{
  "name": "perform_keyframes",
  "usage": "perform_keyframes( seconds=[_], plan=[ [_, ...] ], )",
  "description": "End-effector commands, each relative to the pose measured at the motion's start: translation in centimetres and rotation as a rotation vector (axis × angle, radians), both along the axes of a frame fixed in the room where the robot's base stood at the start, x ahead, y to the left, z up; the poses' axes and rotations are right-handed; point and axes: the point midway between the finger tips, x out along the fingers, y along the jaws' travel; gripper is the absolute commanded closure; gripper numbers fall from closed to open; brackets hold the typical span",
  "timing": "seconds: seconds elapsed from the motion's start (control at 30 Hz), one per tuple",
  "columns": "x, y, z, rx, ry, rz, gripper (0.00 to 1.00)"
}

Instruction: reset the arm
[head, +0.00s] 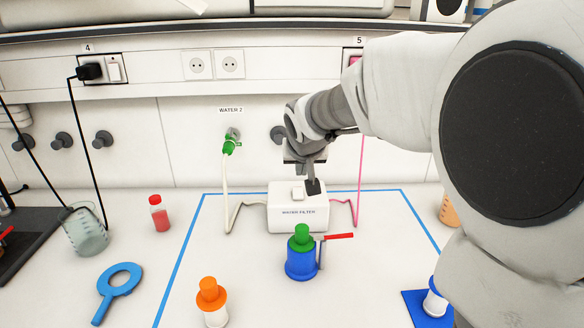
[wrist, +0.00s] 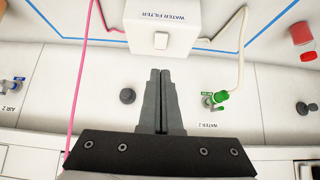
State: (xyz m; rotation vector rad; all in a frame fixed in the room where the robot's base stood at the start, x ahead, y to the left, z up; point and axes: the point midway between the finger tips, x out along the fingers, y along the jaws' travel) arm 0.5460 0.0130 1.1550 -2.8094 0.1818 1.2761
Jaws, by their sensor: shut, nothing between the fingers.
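My gripper (head: 313,184) is over the white water filter box (head: 297,213) in the head view, and its fingers overlap the box's top right part there. In the wrist view the two fingers of my gripper (wrist: 160,73) lie side by side, shut, with nothing between them. The water filter box (wrist: 165,27) is just beyond the fingertips in that view, with a white switch on it. I cannot tell from these views whether the fingertips touch the box.
An orange-capped bottle (head: 212,302), a red-capped bottle (head: 160,213), a beaker (head: 86,232) and a blue ring tool (head: 119,281) are on the left. A green tap (head: 230,145) is on the wall.

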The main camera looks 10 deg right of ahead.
Motion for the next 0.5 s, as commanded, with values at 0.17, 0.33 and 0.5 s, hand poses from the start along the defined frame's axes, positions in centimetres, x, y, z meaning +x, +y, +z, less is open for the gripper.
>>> perform_keyframes(
  seconds=[0.17, 0.33, 0.5],
  plan=[
    [-0.33, 0.06, 0.23, 0.000, 0.000, 0.000, 1.00],
    [-0.31, 0.05, 0.23, 0.000, 0.000, 0.000, 1.00],
    [-0.93, -0.12, 0.63, 0.000, 0.002, 0.000, 1.00]
  ],
)
